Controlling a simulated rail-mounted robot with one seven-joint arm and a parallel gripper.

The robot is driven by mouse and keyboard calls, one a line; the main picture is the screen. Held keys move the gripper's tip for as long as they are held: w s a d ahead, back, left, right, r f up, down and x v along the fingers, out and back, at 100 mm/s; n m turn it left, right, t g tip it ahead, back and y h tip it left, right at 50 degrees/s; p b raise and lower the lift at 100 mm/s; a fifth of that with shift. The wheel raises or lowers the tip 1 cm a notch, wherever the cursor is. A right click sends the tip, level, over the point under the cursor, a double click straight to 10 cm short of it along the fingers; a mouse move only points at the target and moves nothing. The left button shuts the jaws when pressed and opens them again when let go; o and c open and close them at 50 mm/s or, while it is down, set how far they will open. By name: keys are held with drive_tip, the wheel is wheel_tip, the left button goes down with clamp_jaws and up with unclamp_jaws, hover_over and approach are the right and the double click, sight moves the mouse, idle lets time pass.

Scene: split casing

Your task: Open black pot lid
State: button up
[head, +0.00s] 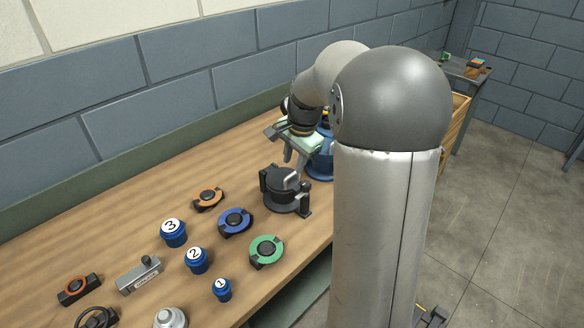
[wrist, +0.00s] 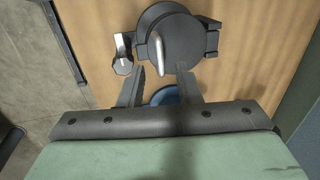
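The black pot (head: 284,201) stands on the wooden bench, with its round dark lid (head: 279,177) on top. In the wrist view the lid (wrist: 178,38) is at the top middle and carries a pale upright handle (wrist: 158,55). A latch with a silver tip (wrist: 123,65) sits on the pot's left side there. My gripper (head: 295,160) is just above the pot in the head view. In the wrist view my gripper (wrist: 162,74) is open, its two fingers spread and empty. The handle lies just beyond the fingertips, roughly between them; contact is not visible.
A blue round object (head: 321,160) stands behind the pot, partly hidden by my arm. Orange (head: 208,197), blue (head: 235,221) and green (head: 266,250) ring-shaped parts lie left and in front. Numbered blue knobs (head: 196,260) stand farther left. The bench edge is close on the pot's right.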

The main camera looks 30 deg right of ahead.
sight(291, 175)
drive_tip(key=shift+w+a+f, duration=0.1)
drive_tip(key=shift+w+f, duration=0.1)
drive_tip(key=shift+f, duration=0.75)
drive_tip(key=shift+w+f, duration=0.15)
drive_tip(key=shift+f, duration=0.75)
clamp_jaws()
drive_tip(key=shift+r, duration=0.1)
